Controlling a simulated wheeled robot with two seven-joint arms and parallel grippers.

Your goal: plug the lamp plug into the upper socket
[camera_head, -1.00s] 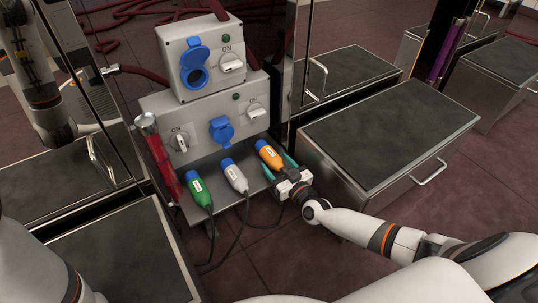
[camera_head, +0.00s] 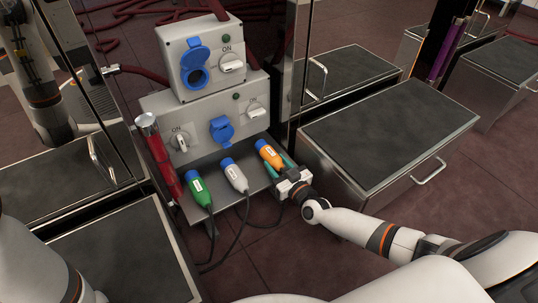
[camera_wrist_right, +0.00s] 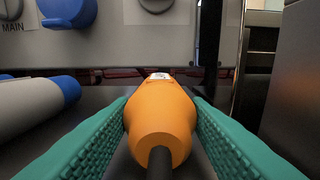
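An orange plug (camera_head: 270,154) with a blue front end lies at the right of the metal shelf; its label is too small to read. My right gripper (camera_head: 278,166) has a green finger on each side of it. In the right wrist view the orange plug (camera_wrist_right: 160,120) fills the space between the fingers, which appear to touch its sides. Its cable runs back towards the camera. The upper socket (camera_head: 198,77) is blue with its lid raised, on the upper grey box. My left gripper is out of view.
A white plug (camera_head: 235,177) and a green plug (camera_head: 199,190) lie left of the orange one, with trailing cables. The lower box has a blue socket (camera_head: 222,130) and switches. A red cylinder (camera_head: 158,160) stands at the shelf's left. A dark-topped cabinet (camera_head: 390,130) stands right.

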